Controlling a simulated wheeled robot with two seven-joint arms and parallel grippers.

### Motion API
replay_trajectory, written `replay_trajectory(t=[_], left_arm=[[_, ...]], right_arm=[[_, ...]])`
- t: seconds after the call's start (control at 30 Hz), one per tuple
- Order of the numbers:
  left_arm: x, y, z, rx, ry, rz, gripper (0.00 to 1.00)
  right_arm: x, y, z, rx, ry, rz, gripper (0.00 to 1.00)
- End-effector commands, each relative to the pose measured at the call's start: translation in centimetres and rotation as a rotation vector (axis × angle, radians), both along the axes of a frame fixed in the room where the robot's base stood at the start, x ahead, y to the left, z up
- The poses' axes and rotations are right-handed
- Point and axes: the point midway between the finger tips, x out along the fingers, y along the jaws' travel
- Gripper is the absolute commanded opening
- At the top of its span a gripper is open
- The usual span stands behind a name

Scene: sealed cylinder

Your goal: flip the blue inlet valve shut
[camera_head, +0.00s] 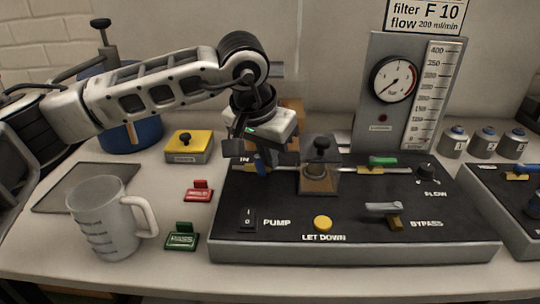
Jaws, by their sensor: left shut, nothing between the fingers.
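The blue inlet valve (262,163) is on the black panel (290,205), beside the white "IN" lettering. Only a small upright blue part of it shows; the rest is hidden by my gripper, so its exact handle angle is hard to tell. My left gripper (239,153) points down from the upper left, right at the valve, with its fingers shut and empty. I cannot tell whether the fingers touch the valve. My right gripper is not in view.
A green-handled valve (383,161), bypass lever (384,209) and yellow button (322,222) are on the panel. A measuring jug (97,220), red tag (198,190) and green tag (182,236) stand left.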

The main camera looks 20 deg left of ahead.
Motion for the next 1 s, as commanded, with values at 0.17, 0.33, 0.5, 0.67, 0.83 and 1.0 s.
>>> replay_trajectory(t=[0.17,0.33,0.5,0.67,0.83,1.0], left_arm=[[0.6,0.5,0.0,0.0,0.0,0.002,0.0],[1.1,1.0,0.0,0.001,0.0,0.003,0.0],[1.1,1.1,0.0,0.002,-0.001,0.003,0.0],[1.1,1.2,0.0,0.003,-0.001,0.004,0.0],[0.7,1.3,1.8,0.001,-0.005,0.005,0.0],[-0.6,1.5,5.4,-0.001,-0.008,0.003,0.0]], right_arm=[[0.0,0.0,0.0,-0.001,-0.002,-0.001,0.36],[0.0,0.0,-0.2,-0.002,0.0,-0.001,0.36],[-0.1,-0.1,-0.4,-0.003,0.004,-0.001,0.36],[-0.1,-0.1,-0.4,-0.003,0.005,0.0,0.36],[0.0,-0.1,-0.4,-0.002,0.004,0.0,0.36],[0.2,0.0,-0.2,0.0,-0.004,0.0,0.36]])
